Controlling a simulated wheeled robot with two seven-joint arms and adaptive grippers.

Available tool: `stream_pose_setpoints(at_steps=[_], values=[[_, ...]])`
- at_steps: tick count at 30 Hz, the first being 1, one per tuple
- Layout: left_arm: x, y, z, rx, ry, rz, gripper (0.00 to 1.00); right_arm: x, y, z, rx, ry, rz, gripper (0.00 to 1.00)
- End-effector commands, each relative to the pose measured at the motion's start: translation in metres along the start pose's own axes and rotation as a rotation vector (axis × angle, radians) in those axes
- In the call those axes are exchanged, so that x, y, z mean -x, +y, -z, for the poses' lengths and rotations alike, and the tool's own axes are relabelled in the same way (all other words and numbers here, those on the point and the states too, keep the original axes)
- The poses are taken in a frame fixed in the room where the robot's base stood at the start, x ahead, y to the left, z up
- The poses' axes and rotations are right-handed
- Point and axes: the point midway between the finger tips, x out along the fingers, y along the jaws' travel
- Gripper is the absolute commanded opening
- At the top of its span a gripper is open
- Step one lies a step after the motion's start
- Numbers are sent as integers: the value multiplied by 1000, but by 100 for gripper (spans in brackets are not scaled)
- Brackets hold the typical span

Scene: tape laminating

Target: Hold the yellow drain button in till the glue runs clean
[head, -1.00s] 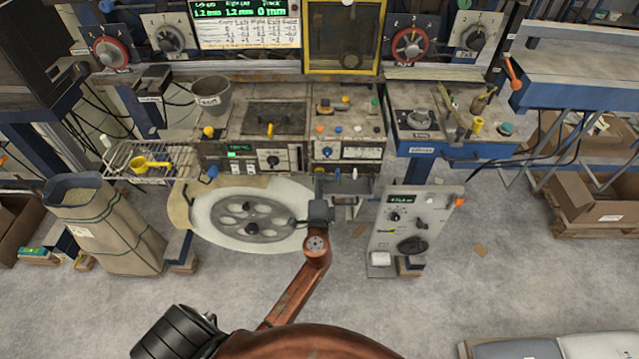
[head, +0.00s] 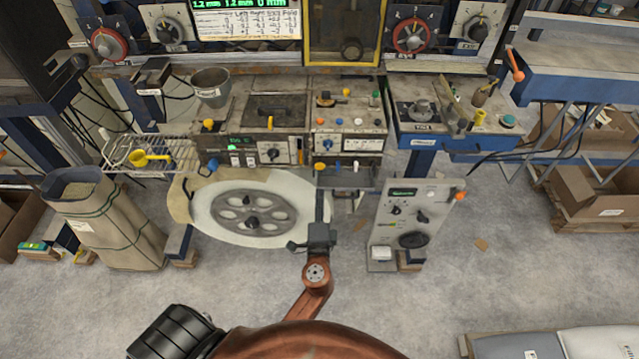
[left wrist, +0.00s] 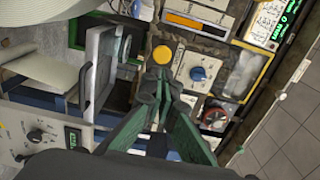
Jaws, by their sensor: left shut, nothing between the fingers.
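The yellow drain button (head: 319,167) is a small round knob on the lower front of the machine, below the control panel. It also shows in the left wrist view (left wrist: 162,54), just past my fingertips. My left gripper (head: 319,190) is shut and empty, with its fingers pointing at the button from just below it in the head view. In the left wrist view the closed green-grey fingers (left wrist: 158,76) end at the button's near edge. I cannot tell whether they touch it. No running glue can be made out. My right gripper is not in view.
Left of my gripper is a white disc with a grey spoked wheel (head: 243,214). A grey control box (head: 408,222) stands close on the right. White and blue knobs sit right of the button. A wire rack (head: 150,158) and a sack (head: 108,222) are at left. Open floor lies in front.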

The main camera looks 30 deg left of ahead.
Motion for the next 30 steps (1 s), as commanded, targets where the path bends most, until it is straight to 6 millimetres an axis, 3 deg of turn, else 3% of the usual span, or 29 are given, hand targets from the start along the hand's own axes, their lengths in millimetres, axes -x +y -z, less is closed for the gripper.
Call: stream_pose_setpoints(at_steps=[3, 9, 26, 30], values=[[20, 1, -1, 0, -1, -1, 0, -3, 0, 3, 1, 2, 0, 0], [35, 0, 0, 0, 0, 1, 0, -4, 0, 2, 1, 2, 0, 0], [36, 0, 0, 0, 0, 0, 0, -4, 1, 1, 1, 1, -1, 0], [34, 20, 3, 6, 13, -37, 0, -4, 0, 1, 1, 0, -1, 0]])
